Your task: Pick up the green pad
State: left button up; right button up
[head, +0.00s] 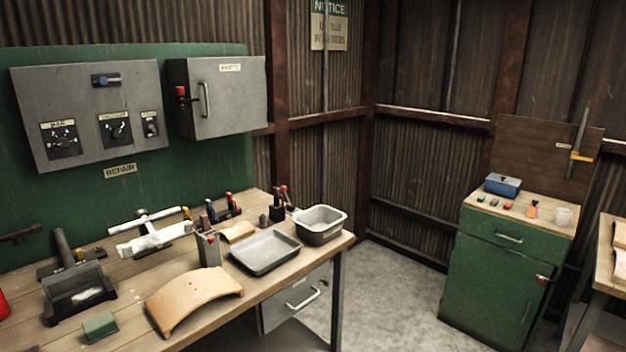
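A small green pad (100,326) lies on the wooden workbench (130,332) near its front edge, at the lower left of the head view. It looks like a low block with a lighter green top. It sits in front of a black tray-like fixture (80,296) and left of a curved tan piece (194,297). Nothing touches the pad. Neither of my grippers shows in this view.
The bench also holds a white clamp-like fixture (150,238), a grey shallow tray (265,252) and a metal basin (320,225). Grey control boxes (90,90) hang on the green panel behind. A green cabinet (495,285) stands right, across open floor (390,295).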

aim_at(97, 329)
jog(key=u, duration=1.4)
jog(key=i+j+z, duration=0.1)
jog(key=j, duration=0.25)
jog(key=i+j, duration=0.2)
jog(key=j, duration=0.2)
jog(key=i+j+z, duration=0.15)
jog(key=j, duration=0.25)
jog(key=i+j, duration=0.15)
jog(key=j, duration=0.2)
jog(key=z, duration=0.05)
